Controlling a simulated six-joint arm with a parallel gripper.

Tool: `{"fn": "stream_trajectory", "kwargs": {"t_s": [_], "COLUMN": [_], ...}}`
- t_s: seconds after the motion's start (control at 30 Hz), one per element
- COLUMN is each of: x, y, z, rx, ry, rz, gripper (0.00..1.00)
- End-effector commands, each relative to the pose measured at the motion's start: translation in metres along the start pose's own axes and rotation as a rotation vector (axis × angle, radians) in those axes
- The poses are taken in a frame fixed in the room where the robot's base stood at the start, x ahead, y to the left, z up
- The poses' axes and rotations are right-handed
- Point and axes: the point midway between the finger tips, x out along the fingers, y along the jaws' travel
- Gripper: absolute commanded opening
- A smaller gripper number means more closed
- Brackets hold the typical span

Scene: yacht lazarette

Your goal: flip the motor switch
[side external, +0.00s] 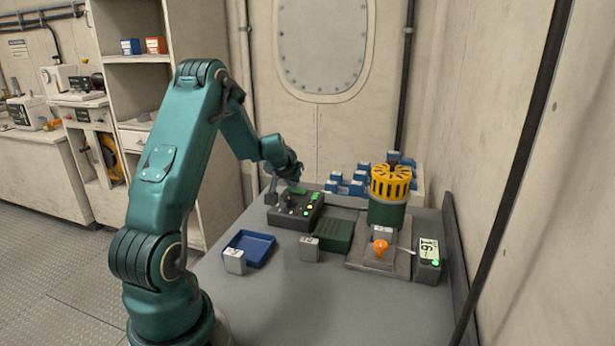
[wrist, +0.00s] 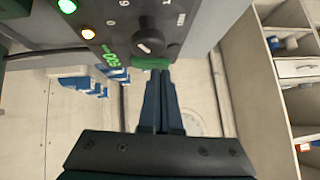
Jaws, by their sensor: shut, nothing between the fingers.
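A dark control box (side external: 296,212) stands at the back left of the bench. Its panel carries lit lamps and a green readout, also seen at the top of the wrist view (wrist: 118,45). A round black knob (wrist: 150,38) with a pale mark sits on the panel. A green piece (wrist: 150,62) lies just past my fingertips; I cannot tell whether it is the motor switch or whether I touch it. My gripper (wrist: 160,75) is shut and empty, and in the side view it is over the back of the box (side external: 292,178).
A green motor unit with a yellow slotted cap (side external: 390,183) stands on the right, beside a small display box (side external: 429,262). A blue tray (side external: 262,244), a dark green tray (side external: 334,236) and pale blocks occupy the middle. The bench front is clear.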

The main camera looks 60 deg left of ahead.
Motion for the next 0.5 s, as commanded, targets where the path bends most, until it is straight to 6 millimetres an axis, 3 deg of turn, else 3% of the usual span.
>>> {"fn": "stream_trajectory", "kwargs": {"t_s": [0.5], "x": [0.0043], "y": [-0.0024], "z": [0.0039], "rx": [-0.001], "ry": [0.001], "rz": [-0.001], "gripper": [0.00]}}
